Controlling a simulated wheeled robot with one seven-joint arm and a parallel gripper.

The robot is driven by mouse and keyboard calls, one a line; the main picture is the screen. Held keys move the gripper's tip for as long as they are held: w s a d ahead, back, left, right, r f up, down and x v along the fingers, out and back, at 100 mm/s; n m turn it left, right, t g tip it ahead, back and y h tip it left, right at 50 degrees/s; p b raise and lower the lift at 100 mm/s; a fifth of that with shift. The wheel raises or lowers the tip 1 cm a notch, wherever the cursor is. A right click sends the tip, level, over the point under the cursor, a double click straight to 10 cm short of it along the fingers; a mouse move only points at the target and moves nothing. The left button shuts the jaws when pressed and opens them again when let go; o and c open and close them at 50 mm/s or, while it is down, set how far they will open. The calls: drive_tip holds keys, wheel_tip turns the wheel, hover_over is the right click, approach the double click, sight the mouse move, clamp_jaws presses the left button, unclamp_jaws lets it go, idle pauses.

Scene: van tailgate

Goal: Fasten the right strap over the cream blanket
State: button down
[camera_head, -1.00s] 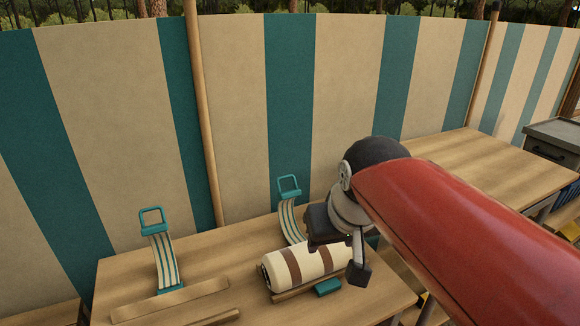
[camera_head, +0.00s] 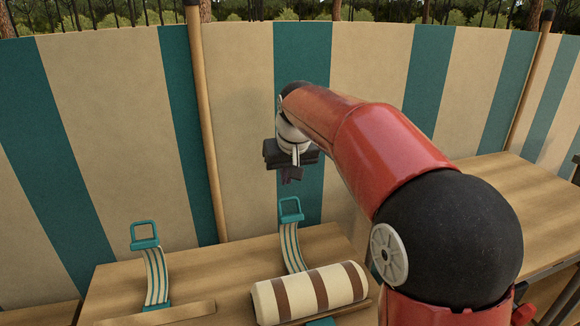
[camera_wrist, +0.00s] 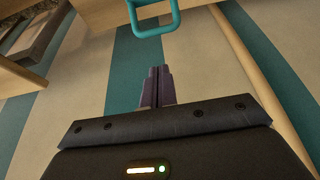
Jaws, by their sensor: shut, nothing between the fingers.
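The rolled cream blanket (camera_head: 311,291) with brown bands lies on the wooden table behind a low wooden rail. The right strap (camera_head: 291,248), striped cream and teal, stands up behind the blanket. It ends in a teal buckle loop (camera_head: 290,209) that is free in the air, not over the blanket. My gripper (camera_head: 291,176) is shut and empty, above and apart from that loop. In the wrist view a teal loop (camera_wrist: 153,29) shows beyond my shut fingertips (camera_wrist: 158,72). A teal catch (camera_head: 321,321) is partly visible in front of the blanket.
The left strap (camera_head: 156,275) stands up with its own teal loop (camera_head: 145,235), beside a wooden rail (camera_head: 160,314). A striped fabric wall with a wooden pole (camera_head: 206,120) stands behind the table. Another wooden table (camera_head: 500,200) is at the right.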

drive_tip(key=s+f, duration=0.2)
drive_tip(key=shift+s+d+f, duration=0.15)
drive_tip(key=shift+d+f, duration=0.1)
drive_tip(key=shift+f, duration=0.05)
drive_tip(key=shift+b, duration=0.35)
